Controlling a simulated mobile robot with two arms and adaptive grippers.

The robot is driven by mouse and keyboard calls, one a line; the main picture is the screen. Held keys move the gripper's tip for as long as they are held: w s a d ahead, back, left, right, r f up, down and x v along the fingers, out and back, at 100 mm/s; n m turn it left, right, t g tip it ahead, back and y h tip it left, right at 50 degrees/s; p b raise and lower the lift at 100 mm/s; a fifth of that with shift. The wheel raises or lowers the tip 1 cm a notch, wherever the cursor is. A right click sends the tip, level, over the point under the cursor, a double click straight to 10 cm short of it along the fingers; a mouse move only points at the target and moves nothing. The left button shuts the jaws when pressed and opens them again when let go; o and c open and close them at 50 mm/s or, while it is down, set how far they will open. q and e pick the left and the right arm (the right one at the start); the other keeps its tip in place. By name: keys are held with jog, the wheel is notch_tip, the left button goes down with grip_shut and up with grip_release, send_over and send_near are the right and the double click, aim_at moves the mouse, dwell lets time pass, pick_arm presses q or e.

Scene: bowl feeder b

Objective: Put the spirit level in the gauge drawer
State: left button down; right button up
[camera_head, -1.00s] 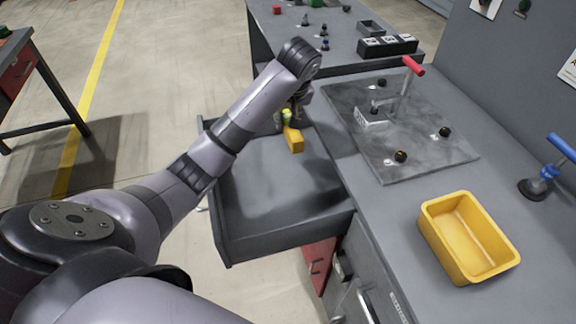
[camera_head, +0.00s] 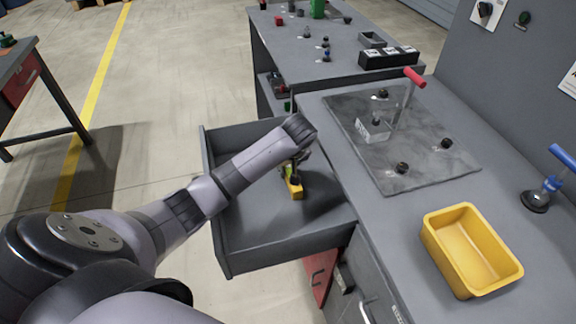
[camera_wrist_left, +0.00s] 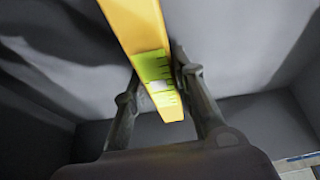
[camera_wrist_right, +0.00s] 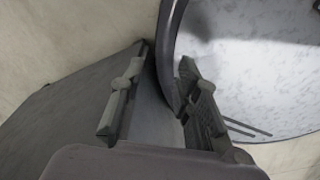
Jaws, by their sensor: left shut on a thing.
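The yellow spirit level (camera_head: 295,190) is in my left gripper (camera_head: 296,165), inside the open drawer (camera_head: 265,235). In the left wrist view the level (camera_wrist_left: 140,30) runs between the two fingers, with its green vial at their tips; my left gripper (camera_wrist_left: 158,85) is shut on it. The level points down into the drawer. Whether it touches the drawer floor I cannot tell.
A yellow bin (camera_head: 470,250) and a blue-handled clamp (camera_head: 545,190) stand on the bench right of the drawer. A grey plate (camera_head: 400,150) with a red-handled clamp (camera_head: 408,95) lies behind them. A second bench (camera_head: 320,40) stands at the back. The drawer's front part is clear.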

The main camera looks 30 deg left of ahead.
pick_arm(q)
jog(key=shift+f, duration=0.1)
jog(key=c, duration=1.3)
grip_release()
jog(key=v, duration=1.2)
jog(key=shift+p, duration=0.3)
jog(key=shift+s, duration=0.1)
